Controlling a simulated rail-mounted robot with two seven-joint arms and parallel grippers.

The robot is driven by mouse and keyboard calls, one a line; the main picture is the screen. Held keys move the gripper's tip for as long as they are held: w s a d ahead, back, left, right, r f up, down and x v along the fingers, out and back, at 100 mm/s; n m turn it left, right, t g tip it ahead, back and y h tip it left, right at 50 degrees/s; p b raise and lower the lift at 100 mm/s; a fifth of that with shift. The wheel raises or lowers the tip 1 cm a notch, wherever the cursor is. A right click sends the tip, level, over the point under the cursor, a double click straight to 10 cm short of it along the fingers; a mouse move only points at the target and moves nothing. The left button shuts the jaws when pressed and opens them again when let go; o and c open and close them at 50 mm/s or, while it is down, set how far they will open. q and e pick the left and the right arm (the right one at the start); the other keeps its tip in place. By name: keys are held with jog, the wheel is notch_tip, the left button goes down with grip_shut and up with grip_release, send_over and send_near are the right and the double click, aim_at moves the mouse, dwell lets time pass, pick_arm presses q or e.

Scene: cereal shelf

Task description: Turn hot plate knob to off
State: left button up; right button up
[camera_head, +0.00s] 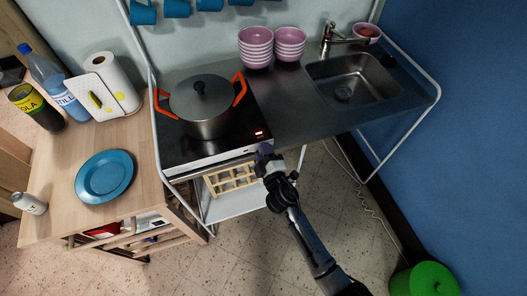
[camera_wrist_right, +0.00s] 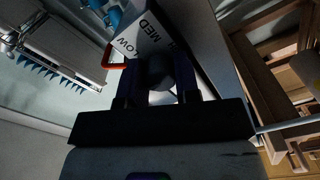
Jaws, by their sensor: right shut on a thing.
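The hot plate (camera_head: 240,133) is a black cooktop with a red light glowing at its front right. A grey pot with orange handles (camera_head: 205,122) stands on it. My right gripper (camera_head: 266,157) is at the front right edge of the hot plate. In the right wrist view, my right gripper (camera_wrist_right: 158,80) is shut on the dark round knob (camera_wrist_right: 160,70), with a finger on each side. The white front panel (camera_wrist_right: 142,38) reads LOW and MED beside the knob. The gripper hides the knob in the head view. My left gripper is not in view.
A steel sink (camera_head: 345,88) and stacked pink bowls (camera_head: 256,50) are right of the hot plate. A wooden cart (camera_head: 60,185) with a blue plate (camera_head: 105,174), bottles and a paper towel roll stands at left. A green bin (camera_head: 425,280) is on the floor.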

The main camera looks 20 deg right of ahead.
dwell(0.4)
jog(key=o, duration=0.9)
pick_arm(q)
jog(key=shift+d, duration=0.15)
pick_arm(e)
jog(key=shift+o, duration=0.2)
jog(key=shift+f, duration=0.1)
jog(key=shift+f, duration=0.15)
